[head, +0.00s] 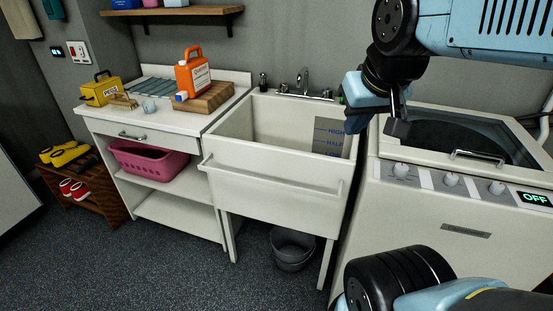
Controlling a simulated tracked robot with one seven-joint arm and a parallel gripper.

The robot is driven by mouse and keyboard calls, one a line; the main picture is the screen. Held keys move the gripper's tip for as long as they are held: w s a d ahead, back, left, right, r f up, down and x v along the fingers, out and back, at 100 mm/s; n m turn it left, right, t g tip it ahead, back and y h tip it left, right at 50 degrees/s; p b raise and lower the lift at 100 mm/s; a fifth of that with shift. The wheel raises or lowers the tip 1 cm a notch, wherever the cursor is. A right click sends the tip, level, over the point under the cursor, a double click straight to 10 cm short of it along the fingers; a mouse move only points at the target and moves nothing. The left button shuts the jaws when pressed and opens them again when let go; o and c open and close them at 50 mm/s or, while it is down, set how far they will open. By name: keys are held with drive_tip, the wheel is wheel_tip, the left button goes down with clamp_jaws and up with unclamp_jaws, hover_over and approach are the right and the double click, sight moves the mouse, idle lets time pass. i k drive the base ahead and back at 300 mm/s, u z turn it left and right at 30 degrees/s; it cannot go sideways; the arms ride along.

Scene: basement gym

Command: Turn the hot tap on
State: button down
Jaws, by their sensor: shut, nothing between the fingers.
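The tap (304,80) is a grey metal spout at the back edge of the white utility sink (270,175). A small handle (283,87) sits to its left and another handle (326,93) to its right. I cannot read any hot or cold marking on them. My gripper (398,127) is at the right, in front of the sink's right edge and the appliance beside it. It is shut and empty, with its dark fingers pointing down. It appears apart from the tap handles and hides part of the area right of the sink.
A white appliance (455,215) with an OFF display stands right of the sink. At left, a counter (150,112) holds an orange jug (193,75) on a wooden board and a yellow PEGS box (101,91). A grey bucket (292,250) is under the sink. Floor at front left is clear.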

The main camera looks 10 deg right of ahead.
sight(285, 86)
drive_tip(key=u, duration=0.5)
drive_tip(key=k, duration=1.3)
drive_tip(key=u, duration=0.85)
drive_tip(key=i, duration=2)
drive_tip(key=z, duration=0.4)
drive_tip(key=i, duration=0.9)
drive_tip(key=z, duration=1.1)
drive_tip(key=i, duration=0.65)
drive_tip(key=z, duration=0.3)
drive_tip(key=k, duration=0.25)
drive_tip(key=z, duration=0.1)
